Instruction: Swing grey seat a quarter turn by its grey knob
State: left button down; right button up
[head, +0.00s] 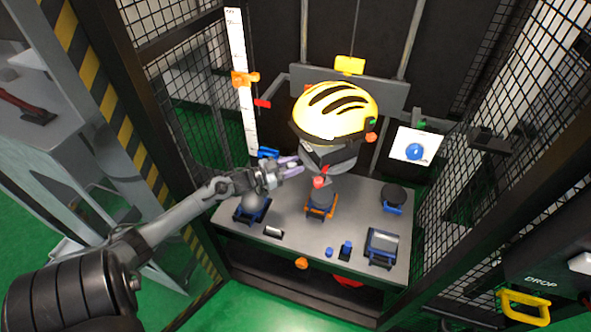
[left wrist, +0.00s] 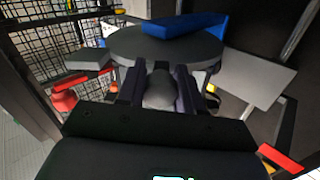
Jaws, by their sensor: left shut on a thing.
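The grey seat shows in the left wrist view as a flat round grey disc (left wrist: 160,47) just beyond my fingers. The grey knob (left wrist: 160,92) is a rounded grey piece between the two fingers. My left gripper (head: 291,166) reaches in from the left, just left of and below the yellow helmet (head: 335,108). It is shut on the grey knob, as the left wrist view (left wrist: 159,84) also shows. The helmet and my gripper hide most of the seat in the head view. My right gripper is not in view.
A grey bench (head: 300,244) below holds an orange-based fixture (head: 321,207), several blue-based ones and a red ball-topped part (head: 319,182). A white scale post (head: 240,90) stands behind left. Mesh walls and dark posts enclose both sides. A yellow handle (head: 525,308) is at the lower right.

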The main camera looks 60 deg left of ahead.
pick_arm(q)
jog(key=shift+a+h, duration=0.3)
dwell(0.4)
jog(key=c, duration=0.7)
grip_release()
jog(key=shift+c, duration=0.2)
jog(key=shift+r, duration=0.5)
jog(key=r, duration=0.1)
jog(key=r+p, duration=0.2)
jog(key=r, duration=0.1)
jog(key=shift+w+d, duration=0.1)
jog(key=shift+d, duration=0.2)
jog(key=w+d+r+p, duration=0.2)
jog(key=d+r, duration=0.4)
jog(key=d, duration=0.4)
jog(key=shift+w+d+p, duration=0.35)
jog(key=shift+w, duration=0.3)
